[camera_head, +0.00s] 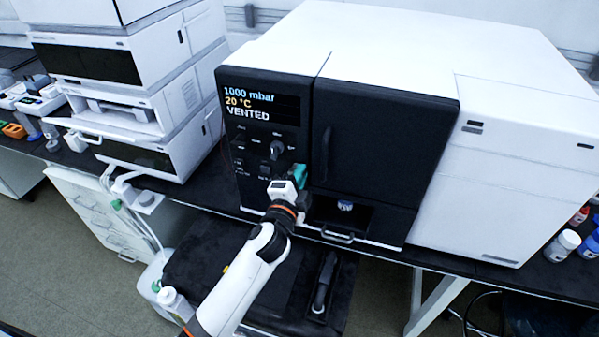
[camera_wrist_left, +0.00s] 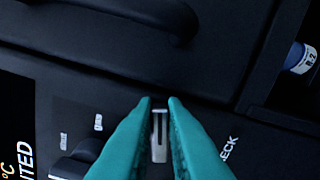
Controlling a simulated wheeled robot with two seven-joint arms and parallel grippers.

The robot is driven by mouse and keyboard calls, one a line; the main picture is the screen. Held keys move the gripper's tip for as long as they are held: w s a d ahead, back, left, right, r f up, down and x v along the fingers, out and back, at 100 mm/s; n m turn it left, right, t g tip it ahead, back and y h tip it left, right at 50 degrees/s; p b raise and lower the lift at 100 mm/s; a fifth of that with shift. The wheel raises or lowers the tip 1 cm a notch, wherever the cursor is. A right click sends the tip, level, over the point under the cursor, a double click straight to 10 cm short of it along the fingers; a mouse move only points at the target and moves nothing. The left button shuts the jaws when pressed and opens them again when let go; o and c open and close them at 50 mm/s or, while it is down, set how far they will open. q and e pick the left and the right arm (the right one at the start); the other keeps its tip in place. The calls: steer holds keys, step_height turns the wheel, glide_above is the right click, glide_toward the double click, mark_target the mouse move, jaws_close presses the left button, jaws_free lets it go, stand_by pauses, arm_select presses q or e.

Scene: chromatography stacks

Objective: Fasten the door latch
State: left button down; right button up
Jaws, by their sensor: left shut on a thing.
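The instrument's black door (camera_head: 390,110) is closed against the front, with a vertical handle (camera_head: 326,155) at its left side. The handle also shows at the top of the left wrist view (camera_wrist_left: 180,22). My left gripper (camera_head: 301,172) is at the panel's lower right, beside the door's left edge. Its teal fingers (camera_wrist_left: 160,103) are shut on a small grey metal latch (camera_wrist_left: 159,137), seen between them in the left wrist view. The head view hides the latch behind the gripper. My right gripper is not in view.
A control panel (camera_head: 262,135) with a knob (camera_head: 277,150) and a display reading 1000 mbar, 20 °C, VENTED is left of the door. Below the door is an open recess (camera_head: 342,214) holding a vial. Stacked white modules (camera_head: 125,90) stand left; bottles (camera_head: 563,245) stand right.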

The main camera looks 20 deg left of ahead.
arm_select(q)
steer(key=shift+a+f+m, duration=0.1)
steer(key=shift+f+m, duration=0.15)
steer(key=shift+m, duration=0.55)
steer(key=shift+f+m, duration=0.25)
steer(key=shift+m, duration=0.55)
steer(key=c, duration=1.5)
jaws_free()
steer(key=shift+a, duration=0.1)
steer(key=shift+r, duration=0.15)
steer(key=shift+s+a+b, duration=0.15)
steer(key=shift+s+b, duration=0.45)
steer(key=shift+s, duration=2.4)
steer(key=shift+s+a+b, duration=0.1)
steer(key=shift+s+b, duration=0.5)
steer(key=shift+s, duration=2.4)
